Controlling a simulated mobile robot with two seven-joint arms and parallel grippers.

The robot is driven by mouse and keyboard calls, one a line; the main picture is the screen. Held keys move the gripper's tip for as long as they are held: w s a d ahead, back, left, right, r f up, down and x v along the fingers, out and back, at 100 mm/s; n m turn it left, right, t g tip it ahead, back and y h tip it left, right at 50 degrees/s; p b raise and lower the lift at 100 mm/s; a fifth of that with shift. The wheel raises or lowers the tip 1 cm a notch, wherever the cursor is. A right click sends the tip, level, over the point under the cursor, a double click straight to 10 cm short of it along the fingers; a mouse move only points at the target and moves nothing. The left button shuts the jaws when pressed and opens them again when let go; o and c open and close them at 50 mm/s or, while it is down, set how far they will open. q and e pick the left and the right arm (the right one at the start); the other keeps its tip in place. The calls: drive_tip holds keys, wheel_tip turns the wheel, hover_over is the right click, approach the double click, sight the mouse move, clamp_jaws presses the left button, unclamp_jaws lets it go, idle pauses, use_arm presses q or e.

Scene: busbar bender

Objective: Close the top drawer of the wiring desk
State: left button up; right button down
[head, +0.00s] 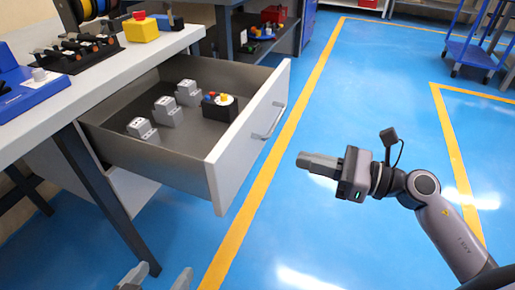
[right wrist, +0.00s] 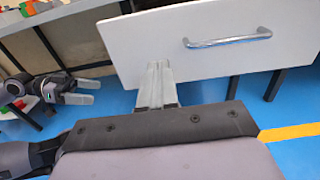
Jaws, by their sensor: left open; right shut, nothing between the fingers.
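The top drawer (head: 218,180) of the wiring desk (head: 110,65) is pulled far out, with its white front panel facing right. Its metal handle (head: 270,122) also shows in the right wrist view (right wrist: 228,40). My right gripper (head: 304,160) is shut and empty, in front of the drawer front and apart from it in the head view. In the right wrist view its fingers (right wrist: 158,68) point at the panel, left of the handle. My left gripper (head: 158,279) is open at the bottom edge, below the drawer; it also shows in the right wrist view (right wrist: 87,92).
The drawer holds three grey devices (head: 168,112) and a black box with coloured buttons (head: 220,107). On the desktop are a yellow box with a red button (head: 141,28), dark-handled tools (head: 78,50) and a blue device (head: 30,95).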

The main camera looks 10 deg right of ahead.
sight(243, 144)
use_arm(q)
drive_tip(key=shift+f, duration=0.15)
use_arm(e)
drive_tip(key=x, duration=1.1)
use_arm(q)
drive_tip(key=shift+w, duration=0.15)
